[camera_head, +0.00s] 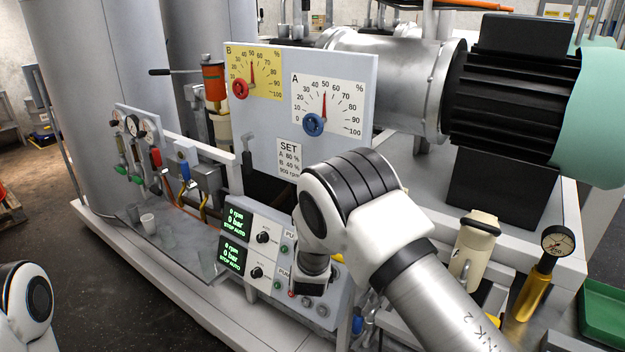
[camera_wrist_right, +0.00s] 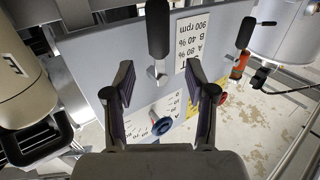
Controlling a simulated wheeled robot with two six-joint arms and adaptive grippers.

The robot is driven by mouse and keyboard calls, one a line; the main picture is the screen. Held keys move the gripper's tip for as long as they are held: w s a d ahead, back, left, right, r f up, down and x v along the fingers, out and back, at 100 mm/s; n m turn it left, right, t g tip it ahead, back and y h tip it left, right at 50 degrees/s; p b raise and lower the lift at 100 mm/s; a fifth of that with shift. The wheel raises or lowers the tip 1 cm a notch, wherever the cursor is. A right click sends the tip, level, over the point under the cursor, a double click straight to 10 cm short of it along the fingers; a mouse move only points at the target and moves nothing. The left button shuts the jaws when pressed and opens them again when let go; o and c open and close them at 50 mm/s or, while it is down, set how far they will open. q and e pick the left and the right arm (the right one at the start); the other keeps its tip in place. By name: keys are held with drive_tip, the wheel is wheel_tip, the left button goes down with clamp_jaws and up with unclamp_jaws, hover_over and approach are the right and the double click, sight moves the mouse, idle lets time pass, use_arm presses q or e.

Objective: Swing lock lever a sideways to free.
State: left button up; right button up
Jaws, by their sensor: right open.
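In the right wrist view, which shows the panel upside down, a black-handled lever (camera_wrist_right: 158,30) stands in front of the grey panel (camera_wrist_right: 85,55), on the dial A side; I take it as lock lever a. My right gripper (camera_wrist_right: 157,68) is open and empty, with the lever's metal lower end between its spread fingers in the picture. I cannot tell how far apart they are in depth. A second black-handled lever (camera_wrist_right: 246,32) is on the dial B side; it also shows in the head view (camera_head: 248,147). In the head view my right arm hides the first lever and the gripper.
The panel carries dial A with a blue knob (camera_head: 313,124) and dial B with a red knob (camera_head: 240,89); both pointers stand near 50. A control box (camera_head: 262,245) with green displays sits below. A cream canister (camera_wrist_right: 22,85) is at the wrist view's left.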

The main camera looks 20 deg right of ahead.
drive_tip(key=x, duration=0.2)
drive_tip(key=p+x, duration=0.1)
drive_tip(key=x, duration=0.2)
drive_tip(key=f+x, duration=0.1)
drive_tip(key=x, duration=0.2)
drive_tip(key=shift+w+d+p, duration=0.2)
drive_tip(key=shift+p, duration=0.1)
drive_tip(key=shift+s+a+r, duration=0.1)
drive_tip(key=shift+s+r, duration=0.05)
drive_tip(key=shift+r, duration=0.1)
drive_tip(key=shift+c, duration=0.4)
drive_tip(key=shift+s+a+r, duration=0.1)
drive_tip(key=shift+s+r, duration=0.1)
drive_tip(key=shift+r, duration=0.05)
drive_tip(key=c, duration=0.5)
use_arm(q)
drive_tip(key=shift+r, duration=0.85)
use_arm(e)
drive_tip(key=shift+s, duration=0.1)
clamp_jaws()
